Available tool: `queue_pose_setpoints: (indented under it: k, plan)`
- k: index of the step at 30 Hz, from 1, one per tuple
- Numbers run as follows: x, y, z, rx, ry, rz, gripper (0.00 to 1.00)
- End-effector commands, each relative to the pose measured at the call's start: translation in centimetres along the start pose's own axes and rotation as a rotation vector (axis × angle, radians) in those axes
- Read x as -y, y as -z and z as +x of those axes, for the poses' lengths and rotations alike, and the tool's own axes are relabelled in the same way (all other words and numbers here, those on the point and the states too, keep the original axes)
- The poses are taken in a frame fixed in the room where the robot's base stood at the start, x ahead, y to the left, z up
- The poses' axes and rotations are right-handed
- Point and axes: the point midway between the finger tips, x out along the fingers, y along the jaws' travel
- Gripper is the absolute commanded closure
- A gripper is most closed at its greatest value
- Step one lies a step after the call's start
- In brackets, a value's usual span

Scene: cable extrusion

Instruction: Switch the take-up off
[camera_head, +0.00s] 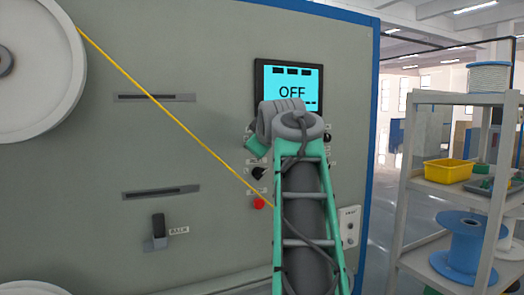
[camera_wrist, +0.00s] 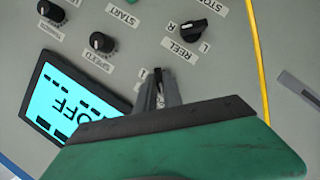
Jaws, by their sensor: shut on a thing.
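The grey machine panel (camera_head: 100,235) carries a cyan display (camera_head: 292,80) that reads OFF. The display also shows upside down in the wrist view (camera_wrist: 62,108). My gripper (camera_wrist: 158,84) is at the panel beside the display, shut on a small dark switch knob (camera_wrist: 158,73). The knob is mostly hidden between the fingers, and its label is covered, so I cannot read it or tell its position.
The wrist view shows a REEL selector (camera_wrist: 194,29), a SPEED knob (camera_wrist: 102,42) and another knob (camera_wrist: 50,11). A red button (camera_head: 258,203) sits lower down. A yellow cable (camera_head: 150,94) runs from a white reel (camera_head: 40,70) across the panel. A shelf (camera_head: 450,190) stands right.

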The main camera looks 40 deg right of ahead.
Motion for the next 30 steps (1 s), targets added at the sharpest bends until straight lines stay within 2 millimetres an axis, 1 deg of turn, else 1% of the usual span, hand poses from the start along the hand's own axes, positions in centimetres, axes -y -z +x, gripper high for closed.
queue_pose_setpoints:
  k: [16,17,24,30]
  plan:
    - [0.04,-0.08,0.06,0.002,-0.009,-0.026,1.00]
    - [0.04,-0.08,0.06,0.002,-0.009,-0.026,0.88]
    - [0.03,-0.05,0.04,0.001,-0.009,-0.025,0.68]
    - [0.02,-0.02,0.03,0.000,-0.010,-0.025,0.67]
